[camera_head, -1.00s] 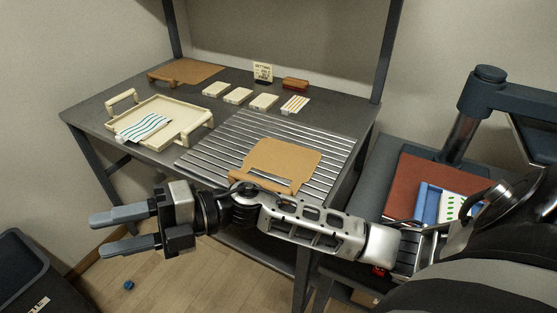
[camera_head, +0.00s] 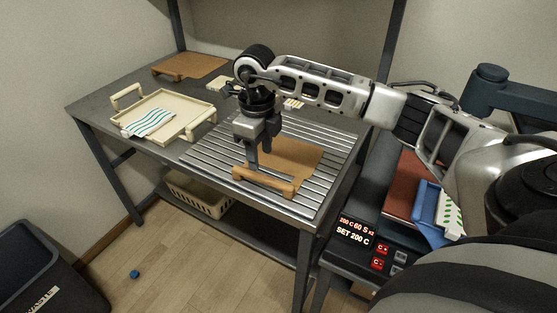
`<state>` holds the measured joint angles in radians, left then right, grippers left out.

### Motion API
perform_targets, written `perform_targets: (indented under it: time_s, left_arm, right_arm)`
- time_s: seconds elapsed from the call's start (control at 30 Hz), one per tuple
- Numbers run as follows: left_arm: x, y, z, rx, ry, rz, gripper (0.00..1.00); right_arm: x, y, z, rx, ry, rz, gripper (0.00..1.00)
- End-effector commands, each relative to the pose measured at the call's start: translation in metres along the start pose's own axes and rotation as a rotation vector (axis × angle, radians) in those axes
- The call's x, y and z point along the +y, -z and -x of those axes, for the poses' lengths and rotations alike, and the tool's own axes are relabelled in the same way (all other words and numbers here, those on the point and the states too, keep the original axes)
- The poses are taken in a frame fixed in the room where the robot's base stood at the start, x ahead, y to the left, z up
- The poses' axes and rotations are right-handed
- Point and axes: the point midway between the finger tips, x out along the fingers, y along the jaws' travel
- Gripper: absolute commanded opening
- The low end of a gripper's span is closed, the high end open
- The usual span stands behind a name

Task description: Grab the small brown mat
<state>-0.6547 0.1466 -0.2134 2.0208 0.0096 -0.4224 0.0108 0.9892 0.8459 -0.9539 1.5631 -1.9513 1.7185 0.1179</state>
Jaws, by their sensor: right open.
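A brown mat (camera_head: 298,156) with a thick wooden bar (camera_head: 264,181) along its near edge lies on the metal slatted rack. My right gripper (camera_head: 260,158) points down over the left part of this mat, just behind the bar. Its jaws are open with nothing seen between them; I cannot tell whether the tips touch the mat or bar. The arm and gripper hide part of the mat's far left side. A second brown mat (camera_head: 192,66), also with a wooden bar, lies at the table's back left corner. My left gripper is not in view.
A cream tray (camera_head: 183,104) with a striped cloth (camera_head: 149,122) stands left of the slatted rack (camera_head: 208,155). A heated press with a lit display (camera_head: 355,231) stands at right. A dark bin (camera_head: 45,275) is on the floor.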

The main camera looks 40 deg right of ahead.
Motion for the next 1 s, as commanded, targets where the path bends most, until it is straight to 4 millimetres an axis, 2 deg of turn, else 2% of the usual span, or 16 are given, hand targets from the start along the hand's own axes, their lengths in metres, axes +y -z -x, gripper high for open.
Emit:
perform_targets:
  time_s: [0.1,0.37,0.63,0.77,0.97,1.0]
  left_arm:
    - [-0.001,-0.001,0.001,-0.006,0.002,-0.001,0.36]
    - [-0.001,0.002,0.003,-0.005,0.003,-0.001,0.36]
    - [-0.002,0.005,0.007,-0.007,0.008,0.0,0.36]
    - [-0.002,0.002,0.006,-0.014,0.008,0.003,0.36]
    - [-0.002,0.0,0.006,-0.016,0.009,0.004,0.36]
    - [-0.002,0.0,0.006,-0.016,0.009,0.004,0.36]
  right_arm:
    - [0.001,0.0,-0.02,0.003,-0.003,0.001,0.45]
    - [0.0,0.0,-0.039,0.0,-0.003,0.001,0.45]
    - [-0.003,-0.001,-0.077,0.001,-0.004,0.001,0.45]
    - [-0.003,-0.001,-0.085,-0.001,-0.003,0.002,0.45]
    - [-0.003,-0.001,-0.085,-0.002,-0.002,0.002,0.45]
    - [-0.003,-0.001,-0.085,-0.002,-0.002,0.002,0.34]
